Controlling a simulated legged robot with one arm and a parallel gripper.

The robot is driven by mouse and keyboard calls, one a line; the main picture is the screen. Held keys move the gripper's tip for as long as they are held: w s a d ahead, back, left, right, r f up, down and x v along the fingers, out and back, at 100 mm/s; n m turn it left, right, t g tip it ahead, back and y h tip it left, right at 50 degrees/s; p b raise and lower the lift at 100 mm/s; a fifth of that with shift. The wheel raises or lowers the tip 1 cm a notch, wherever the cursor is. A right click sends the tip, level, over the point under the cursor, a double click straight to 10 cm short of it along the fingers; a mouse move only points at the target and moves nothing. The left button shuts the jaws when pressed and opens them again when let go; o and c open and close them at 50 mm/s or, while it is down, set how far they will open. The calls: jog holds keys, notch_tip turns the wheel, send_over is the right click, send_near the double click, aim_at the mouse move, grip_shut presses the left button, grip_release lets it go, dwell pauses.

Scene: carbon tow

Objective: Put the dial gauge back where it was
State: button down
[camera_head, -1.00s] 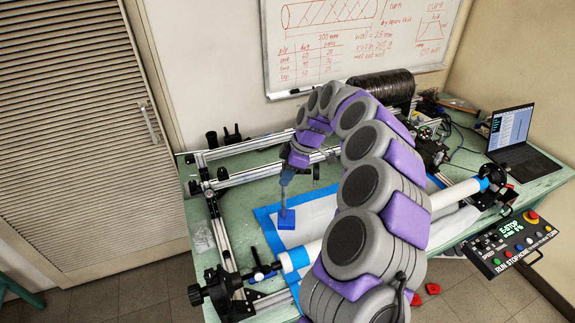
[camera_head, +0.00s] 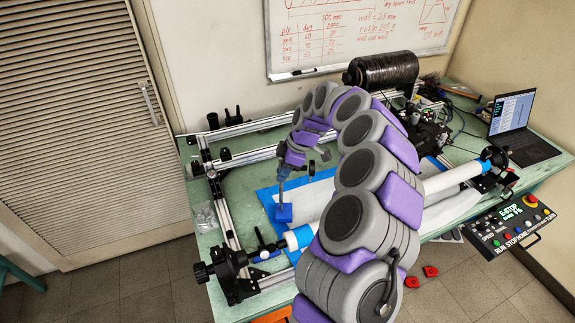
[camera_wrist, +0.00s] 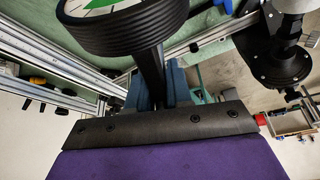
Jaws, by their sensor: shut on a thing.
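The dial gauge (camera_wrist: 122,25) fills the top of the wrist view, with a ribbed black round body and a white and green face. A black stem (camera_wrist: 152,75) runs from it down between the blue-grey fingers of my gripper (camera_wrist: 160,88), which is shut on it.
The green table (camera_head: 240,183) carries a metal rail frame (camera_head: 215,210) and a white tube (camera_head: 450,180) on a winder. A black roll (camera_head: 385,68), a laptop (camera_head: 512,130) and an E-stop panel (camera_head: 512,218) stand to the right. My arm hides the middle.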

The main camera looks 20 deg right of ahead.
jog(key=shift+d+f, duration=0.55)
jog(key=shift+f, duration=0.25)
jog(key=c, duration=1.2)
grip_release()
jog(key=shift+d, duration=0.1)
jog(key=shift+c, duration=0.2)
jog(key=shift+o, duration=1.4)
jog(key=shift+a, duration=0.4)
jog(key=p+v, duration=0.3)
jog(key=v, duration=1.4)
jog(key=s+a+r+m, duration=0.1)
jog(key=s+a+r, duration=0.4)
jog(key=a, duration=0.5)
jog(key=s+a+m+g+h, duration=0.1)
jog(key=s+a+m, duration=0.25)
jog(key=s, duration=0.65)
jog(key=s+a+m+g+h, duration=0.15)
jog(key=s+a, duration=0.25)
jog(key=s, duration=0.6)
jog(key=s+d+f+m+h, duration=0.1)
jog(key=s+f+m, duration=0.2)
jog(key=s, duration=0.4)
jog(key=s+d+f+m, duration=0.1)
jog(key=s+f+m, duration=0.3)
jog(key=s, duration=0.4)
jog(key=shift+d+m+g+h, duration=0.3)
jog(key=shift+m+g+h, duration=0.05)
jog(key=shift+m+g, duration=0.15)
